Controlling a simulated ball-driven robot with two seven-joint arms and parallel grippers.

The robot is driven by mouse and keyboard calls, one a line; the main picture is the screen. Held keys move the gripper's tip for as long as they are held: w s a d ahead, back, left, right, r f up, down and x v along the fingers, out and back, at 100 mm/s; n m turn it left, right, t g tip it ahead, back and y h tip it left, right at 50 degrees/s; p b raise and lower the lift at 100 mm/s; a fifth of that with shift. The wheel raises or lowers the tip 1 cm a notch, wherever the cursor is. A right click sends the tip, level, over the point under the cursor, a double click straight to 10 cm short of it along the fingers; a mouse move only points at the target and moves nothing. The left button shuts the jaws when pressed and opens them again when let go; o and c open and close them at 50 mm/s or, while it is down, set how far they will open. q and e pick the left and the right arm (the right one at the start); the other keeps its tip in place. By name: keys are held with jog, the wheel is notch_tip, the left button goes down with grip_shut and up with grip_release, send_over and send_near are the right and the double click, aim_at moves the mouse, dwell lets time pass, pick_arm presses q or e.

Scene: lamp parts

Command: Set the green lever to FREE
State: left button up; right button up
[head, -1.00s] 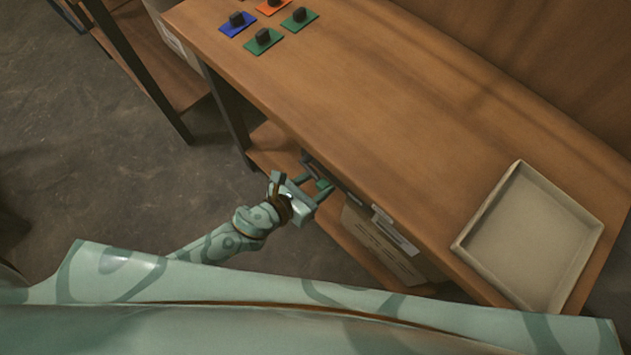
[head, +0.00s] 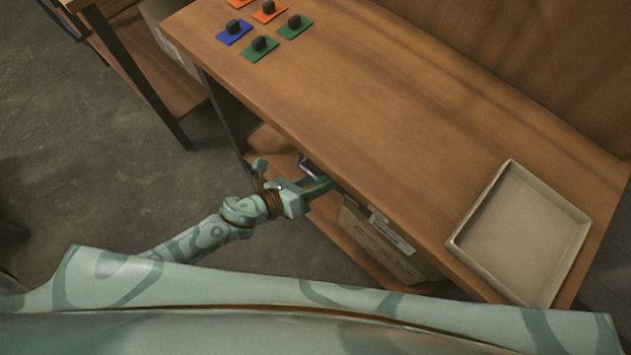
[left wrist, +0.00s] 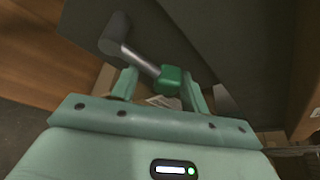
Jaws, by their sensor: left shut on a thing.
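The green lever shows in the left wrist view as a grey pivot and rod ending in a green knob (left wrist: 172,78). Its pivot (left wrist: 114,32) sits on a dark panel (left wrist: 200,35). My left gripper (left wrist: 160,86) has its fingers on either side of the knob and is shut on it. In the head view my left gripper (head: 318,187) reaches under the table's front edge, and the lever is mostly hidden there. No FREE marking can be read. My right gripper is not in view.
The wooden table (head: 370,125) carries several coloured plates with black knobs, including a blue one (head: 234,32), and an empty pale tray (head: 450,243) at the right. A labelled box (head: 375,245) stands on the shelf below. The table's middle is clear.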

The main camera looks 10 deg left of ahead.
pick_arm(q)
jog(key=shift+w+a+r, duration=0.2)
jog(key=shift+w+r, duration=0.2)
jog(key=o, duration=1.5)
jog(key=shift+c, duration=0.2)
jog(key=shift+s+f, duration=0.1)
jog(key=shift+f, duration=0.1)
jog(key=shift+s, duration=0.1)
jog(key=p+v, duration=0.2)
jog(key=v, duration=1.4)
jog(key=shift+s, duration=0.1)
jog(key=shift+c, duration=1.2)
